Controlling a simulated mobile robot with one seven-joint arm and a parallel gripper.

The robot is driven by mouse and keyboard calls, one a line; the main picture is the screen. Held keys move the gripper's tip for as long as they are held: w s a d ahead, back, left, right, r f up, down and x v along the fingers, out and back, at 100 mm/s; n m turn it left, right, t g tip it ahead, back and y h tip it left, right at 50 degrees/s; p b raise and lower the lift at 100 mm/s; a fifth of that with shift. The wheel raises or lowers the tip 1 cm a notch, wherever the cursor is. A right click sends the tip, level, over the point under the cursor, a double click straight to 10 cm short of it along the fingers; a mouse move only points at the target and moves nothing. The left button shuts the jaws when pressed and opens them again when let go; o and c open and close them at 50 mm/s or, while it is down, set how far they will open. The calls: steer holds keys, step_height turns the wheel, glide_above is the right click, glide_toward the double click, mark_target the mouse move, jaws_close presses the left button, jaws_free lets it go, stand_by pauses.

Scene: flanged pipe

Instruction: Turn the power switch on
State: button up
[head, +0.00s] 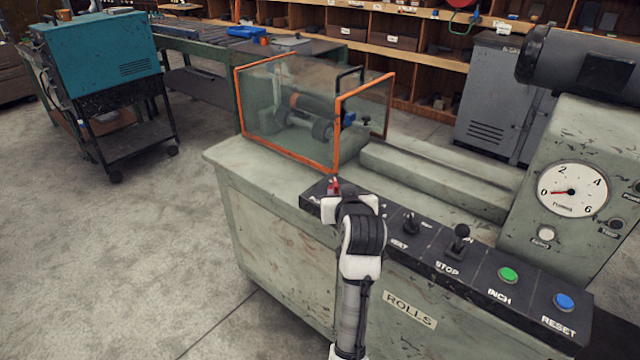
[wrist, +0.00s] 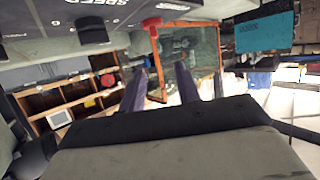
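A small red lever (head: 333,186) stands at the left end of the dark control panel (head: 480,282) on the green machine. Its label is mostly hidden, so I cannot tell for sure that it is the power switch. My gripper (head: 338,196) is over that end of the panel, and its fingers are mostly hidden by my own wrist. In the wrist view the red lever (wrist: 152,24) is above and beyond the fingertips. My gripper (wrist: 162,76) is open there, with nothing between its two dark fingers. I see no contact with the lever.
Black levers (head: 460,238), a green button (head: 508,275) and a blue button (head: 565,302) line the panel to the right. An orange-framed clear guard (head: 290,105) stands just behind the panel's left end. A dial (head: 572,191) reads near zero.

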mark_target(335, 182)
steer(key=x, duration=0.4)
steer(key=p+x, duration=0.1)
steer(key=x, duration=0.4)
steer(key=f+p+x, duration=0.1)
steer(key=x, duration=0.4)
steer(key=shift+s+d, duration=0.2)
steer(key=shift+d, duration=0.2)
jaws_close()
